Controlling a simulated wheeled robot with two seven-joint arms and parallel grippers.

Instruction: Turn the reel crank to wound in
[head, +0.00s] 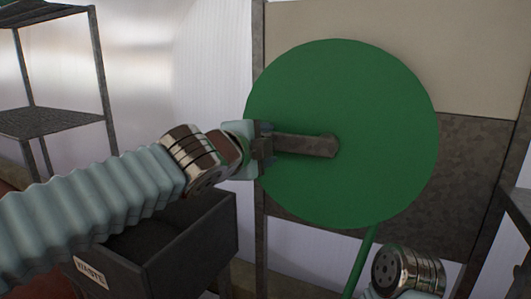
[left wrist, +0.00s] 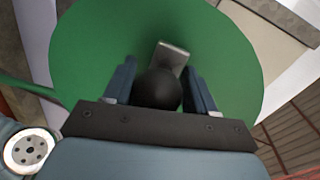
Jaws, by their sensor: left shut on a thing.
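The reel (head: 390,110) is a large green disc on an upright panel in the head view. Its grey crank arm (head: 305,146) points left from the hub. My left gripper (head: 262,148) is at the outer end of the crank. In the left wrist view the crank arm (left wrist: 172,56) runs up from a dark round knob (left wrist: 158,88), and my left gripper's fingers (left wrist: 158,90) are on either side of the knob, shut on it. Part of my right arm shows at the lower right of the head view, but its gripper is not visible.
A dark waste bin (head: 215,222) with a label stands below my left arm. A metal shelf rack (head: 55,121) is at the far left. A green hose or rod (head: 361,262) hangs down from the reel.

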